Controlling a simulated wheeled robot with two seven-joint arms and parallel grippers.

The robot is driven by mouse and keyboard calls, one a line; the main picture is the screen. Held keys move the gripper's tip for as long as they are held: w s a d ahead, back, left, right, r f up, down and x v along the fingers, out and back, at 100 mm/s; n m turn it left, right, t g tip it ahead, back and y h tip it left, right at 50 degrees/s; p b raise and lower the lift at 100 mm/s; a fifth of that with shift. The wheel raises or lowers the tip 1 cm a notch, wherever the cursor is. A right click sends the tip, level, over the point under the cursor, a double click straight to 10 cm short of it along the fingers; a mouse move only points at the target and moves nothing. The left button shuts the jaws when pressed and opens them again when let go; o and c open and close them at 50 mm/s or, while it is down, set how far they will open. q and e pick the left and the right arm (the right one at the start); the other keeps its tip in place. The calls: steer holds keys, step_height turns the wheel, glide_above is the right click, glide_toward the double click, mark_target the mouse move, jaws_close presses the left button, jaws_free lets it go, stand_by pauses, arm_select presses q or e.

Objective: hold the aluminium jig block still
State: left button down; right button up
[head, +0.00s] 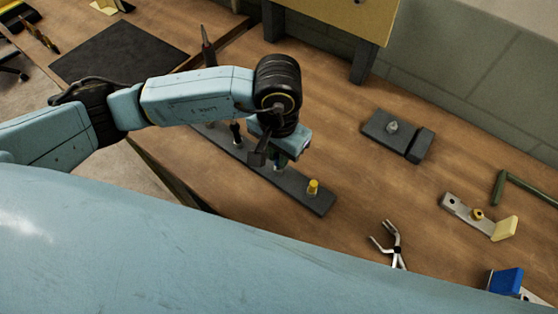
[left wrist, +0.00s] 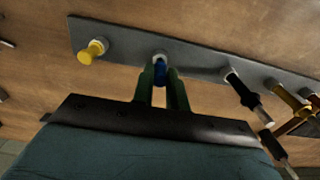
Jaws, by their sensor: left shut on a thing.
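My left gripper (head: 281,163) reaches down over a long dark rack bar (head: 318,204) on the bench. In the left wrist view its two green fingers (left wrist: 161,85) are shut on a small blue piece (left wrist: 160,70) standing at a pale round socket in the bar. I cannot tell whether that piece is still seated in the socket. No block plainly of bare aluminium shows. A dark grey block (head: 384,125) with a pale grey knob-like piece (head: 392,127) lies apart on the bench, right of the gripper. My right gripper is out of view.
The bar also holds a yellow piece (head: 313,187) and a black-handled tool (left wrist: 242,89). Pliers (head: 392,245), a metal strip (head: 463,210) with a yellow end, a green rod (head: 525,188) and a blue item (head: 505,281) lie right. A dark mat (head: 118,52) lies upper left.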

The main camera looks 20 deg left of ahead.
arm_select(q)
steer(key=shift+r, duration=0.15)
steer(key=shift+r, duration=1.4)
